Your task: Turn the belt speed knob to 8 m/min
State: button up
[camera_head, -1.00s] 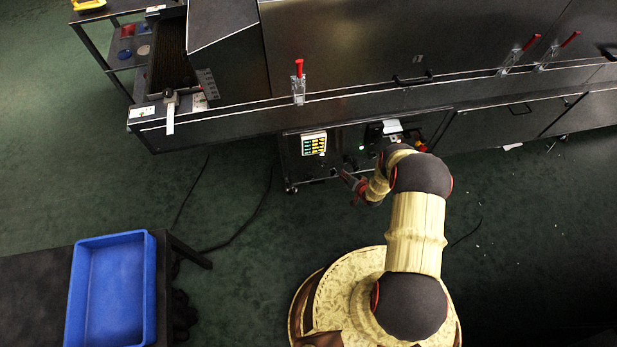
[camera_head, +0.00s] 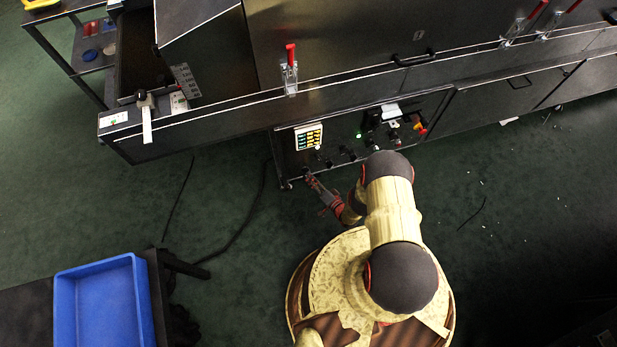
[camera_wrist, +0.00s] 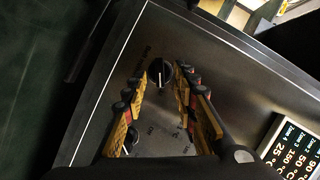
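A black round knob (camera_wrist: 160,73) with a white pointer line sits on the dark control panel, centred between my fingertips in the wrist view. The pointer lies roughly along the picture's vertical. My gripper (camera_wrist: 161,68) is open, with one finger on each side of this knob; I cannot tell whether they touch it. A second black knob (camera_wrist: 131,140) is partly hidden behind the left finger. In the head view my gripper (camera_head: 309,177) is at the panel's lower left.
The panel carries a lit display (camera_head: 308,137), also at the right in the wrist view (camera_wrist: 294,150). A green light (camera_head: 358,135) and a red-yellow switch (camera_head: 420,127) are further right. A blue bin (camera_head: 103,303) stands lower left.

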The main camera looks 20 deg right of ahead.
aim_at(306, 172)
jog(key=shift+x, duration=1.25)
jog(key=shift+c, duration=0.9)
grip_shut()
